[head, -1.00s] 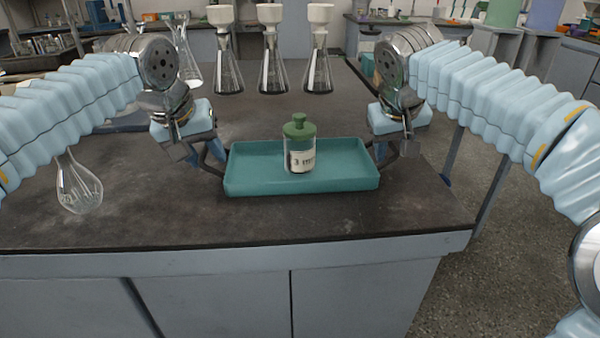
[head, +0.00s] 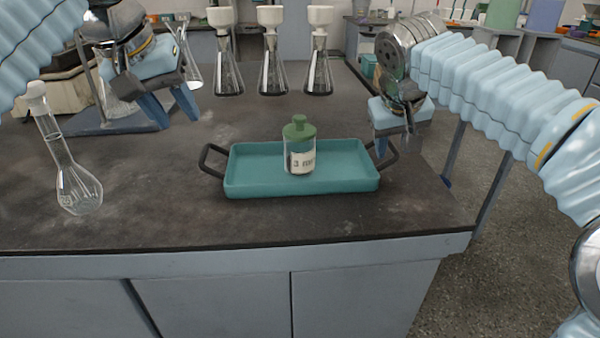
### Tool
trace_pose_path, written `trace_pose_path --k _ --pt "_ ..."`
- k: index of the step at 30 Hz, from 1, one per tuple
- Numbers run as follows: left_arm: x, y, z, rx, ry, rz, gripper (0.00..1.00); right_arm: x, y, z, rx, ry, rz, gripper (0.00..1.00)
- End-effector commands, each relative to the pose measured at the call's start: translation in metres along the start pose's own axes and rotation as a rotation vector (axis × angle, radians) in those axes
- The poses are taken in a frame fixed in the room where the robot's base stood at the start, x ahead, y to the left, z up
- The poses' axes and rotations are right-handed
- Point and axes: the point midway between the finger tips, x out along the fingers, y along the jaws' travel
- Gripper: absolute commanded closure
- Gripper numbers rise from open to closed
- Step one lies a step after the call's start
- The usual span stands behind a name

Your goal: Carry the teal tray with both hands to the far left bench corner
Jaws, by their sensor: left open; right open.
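The teal tray (head: 340,180) lies flat on the dark bench top near its front right part. A glass bottle with a green stopper (head: 299,146) stands upright in the tray. The tray has a dark handle at each end, both bare in view. My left gripper (head: 173,112) is open and empty, raised up and left of the tray, clear of the left handle (head: 211,160). My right gripper (head: 389,152) is by the right handle (head: 384,158); its fingers are partly hidden, and I cannot tell whether they touch the handle.
A glass volumetric flask (head: 76,185) stands at the left of the bench (head: 180,220). Several flasks with white funnels (head: 271,60) stand at the back. The bench's right edge is close to the tray.

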Motion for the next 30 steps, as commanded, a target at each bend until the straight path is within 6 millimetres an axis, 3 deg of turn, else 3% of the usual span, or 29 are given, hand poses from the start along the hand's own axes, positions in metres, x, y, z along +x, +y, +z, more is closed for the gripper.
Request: trace_pose_path --k 6,13,18,30 --pt "0.0 0.0 0.0 0.0 0.0 0.0 0.58 -0.051 -0.001 -0.001 0.001 0.006 -0.002 0.58" --pt "0.0 0.0 0.0 0.0 0.0 0.0 0.58 -0.092 -0.001 -0.001 -0.001 0.004 -0.002 0.58" --pt "0.001 0.0 0.0 0.0 0.0 0.0 0.58 -0.103 0.0 0.001 0.0 0.0 0.0 0.58" --pt "0.0 0.0 0.0 0.0 0.0 0.0 0.58 -0.103 0.0 0.001 0.0 0.001 -0.001 0.58"
